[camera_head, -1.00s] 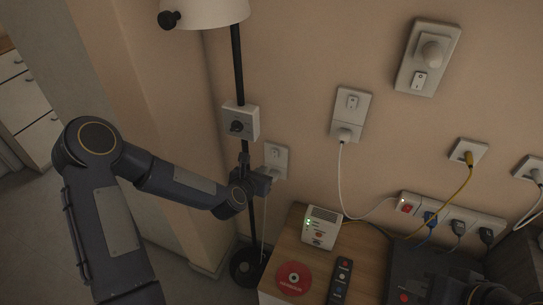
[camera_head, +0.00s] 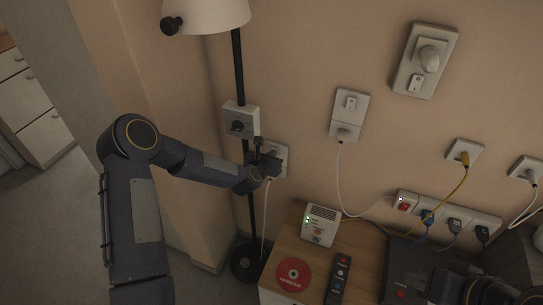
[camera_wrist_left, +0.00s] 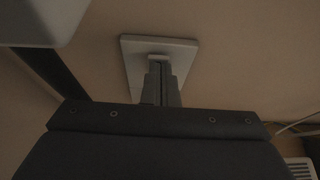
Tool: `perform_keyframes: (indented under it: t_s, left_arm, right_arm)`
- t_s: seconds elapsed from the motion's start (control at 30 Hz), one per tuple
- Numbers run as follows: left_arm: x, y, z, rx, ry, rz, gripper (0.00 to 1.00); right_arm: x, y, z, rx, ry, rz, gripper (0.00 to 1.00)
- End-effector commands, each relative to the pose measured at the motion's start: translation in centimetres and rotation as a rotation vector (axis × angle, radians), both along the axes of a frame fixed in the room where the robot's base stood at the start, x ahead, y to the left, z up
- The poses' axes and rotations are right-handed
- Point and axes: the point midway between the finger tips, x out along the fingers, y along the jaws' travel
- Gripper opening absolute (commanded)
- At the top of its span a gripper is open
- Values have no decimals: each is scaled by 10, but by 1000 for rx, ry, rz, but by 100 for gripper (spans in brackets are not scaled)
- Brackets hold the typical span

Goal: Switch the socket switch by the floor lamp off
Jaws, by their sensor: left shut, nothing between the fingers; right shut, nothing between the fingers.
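The floor lamp has a white shade (camera_head: 207,12), a black pole (camera_head: 239,70) and a round black base (camera_head: 246,264). The white wall socket plate (camera_head: 283,160) is just right of the pole, partly hidden by my left gripper (camera_head: 272,163). In the left wrist view the plate (camera_wrist_left: 183,50) is straight ahead. My left fingers (camera_wrist_left: 160,82) are shut and empty, their tips at a small pale switch (camera_wrist_left: 158,57) on the plate; whether they touch is unclear. The switch's position cannot be read. My right gripper (camera_head: 468,289) is partly visible at the lower right, shut and empty.
Other sockets (camera_head: 348,115) and a power strip (camera_head: 452,213) are further right. A wooden cabinet (camera_head: 268,274) holds a white device (camera_head: 321,225), red disc (camera_head: 293,274) and remote (camera_head: 339,279).

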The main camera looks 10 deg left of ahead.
Motion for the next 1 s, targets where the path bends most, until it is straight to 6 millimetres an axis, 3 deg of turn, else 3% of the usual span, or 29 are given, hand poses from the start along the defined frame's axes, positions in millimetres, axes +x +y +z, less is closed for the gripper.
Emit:
perform_keyframes:
  t_s: [0.07,1.0]
  left_arm:
    - [5,0,-4,-1,-4,4,0]
    - [4,0,17,0,0,1,0]
  right_arm:
    - [0,0,-14,0,0,0,0]
    - [0,0,-6,0,0,0,0]
